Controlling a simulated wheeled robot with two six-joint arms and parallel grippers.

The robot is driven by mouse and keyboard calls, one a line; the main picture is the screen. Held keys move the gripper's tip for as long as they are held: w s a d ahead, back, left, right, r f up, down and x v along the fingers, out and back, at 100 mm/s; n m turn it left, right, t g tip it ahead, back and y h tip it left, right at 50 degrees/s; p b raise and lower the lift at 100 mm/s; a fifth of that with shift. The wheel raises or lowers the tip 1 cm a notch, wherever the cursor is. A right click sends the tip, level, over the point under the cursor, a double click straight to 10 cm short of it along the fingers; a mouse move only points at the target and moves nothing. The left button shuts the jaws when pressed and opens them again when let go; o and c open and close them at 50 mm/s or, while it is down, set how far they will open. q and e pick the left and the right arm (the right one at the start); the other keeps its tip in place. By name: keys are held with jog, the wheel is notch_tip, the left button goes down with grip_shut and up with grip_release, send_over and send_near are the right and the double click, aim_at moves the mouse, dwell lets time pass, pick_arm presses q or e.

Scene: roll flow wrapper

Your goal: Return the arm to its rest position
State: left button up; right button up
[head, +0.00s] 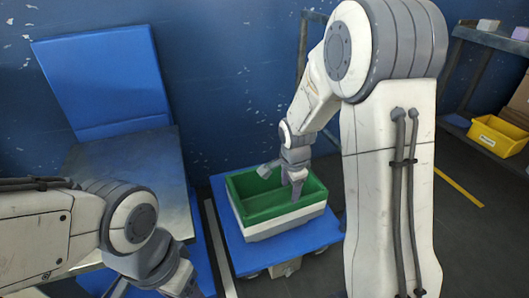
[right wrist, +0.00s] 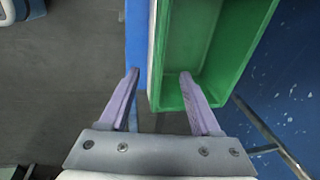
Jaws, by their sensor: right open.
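My right gripper (head: 281,180) is at the green-lined crate (head: 285,224) in the head view, with its fingers pointing down over the crate's opening. In the right wrist view my right gripper (right wrist: 160,77) is open, its two purple fingers apart with nothing between them gripped. There the crate (right wrist: 215,55) shows its green inside, which looks empty where visible. The right finger overlaps the crate's opening and the left finger is beside its outer wall; I cannot tell whether they touch it.
The crate stands on a blue cart (head: 240,257). A metal table (head: 140,170) with a blue panel (head: 105,80) behind it is at left. A yellow bin (head: 497,136) sits on a shelf at right. A blue wall closes off the back.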

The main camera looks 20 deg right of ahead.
jog(key=s+a+r+n+y+p, duration=0.1)
jog(key=s+a+r+n+p, duration=0.1)
jog(key=s+a+r+n, duration=0.45)
jog(key=s+a+r+n+p, duration=0.2)
jog(key=s+a+r+n, duration=0.25)
jog(key=a+n, duration=0.35)
jog(key=s+a+r+n+g+y+p, duration=0.1)
jog(key=s+a+r+n, duration=0.15)
jog(key=s+n, duration=0.35)
jog(key=s+a+r+n+g+p, duration=0.1)
jog(key=s+a+r+n+p, duration=0.2)
jog(key=s, duration=0.5)
notch_tip(320, 180, up, 36)
jog(key=p, duration=3.5)
jog(key=shift+d+n+p, duration=0.3)
jog(key=shift+n+p, duration=0.05)
jog(key=shift+n, duration=0.1)
jog(key=shift+f, duration=0.1)
